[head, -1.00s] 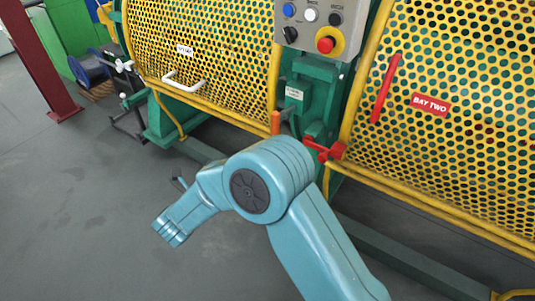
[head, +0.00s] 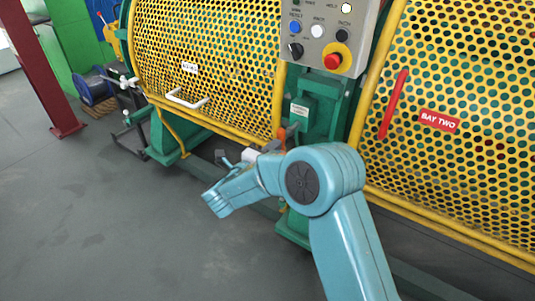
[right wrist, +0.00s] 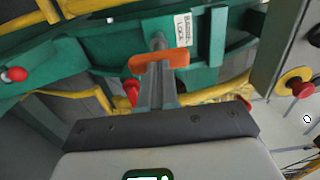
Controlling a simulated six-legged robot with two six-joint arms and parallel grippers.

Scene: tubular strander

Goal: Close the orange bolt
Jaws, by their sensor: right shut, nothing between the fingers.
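The orange bolt (head: 282,134) shows in the head view as a small orange handle at the lower right corner of the left yellow mesh guard, below a small white label. In the right wrist view the orange handle (right wrist: 172,61) lies crosswise on a grey rod, beside the label on green metal. My right gripper (right wrist: 156,76) is shut and empty, its fingers pointing at the handle and overlapping its near edge in the picture; I cannot tell whether they touch. In the head view my right arm partly hides the gripper and the area below the bolt. My left gripper is not in view.
A control box (head: 326,37) with a red stop button is above the bolt. The right guard (head: 460,80) carries a red handle (head: 394,104) and a BAY TWO sign. A white handle (head: 187,99) is on the left guard. Grey floor (head: 100,230) is open at left.

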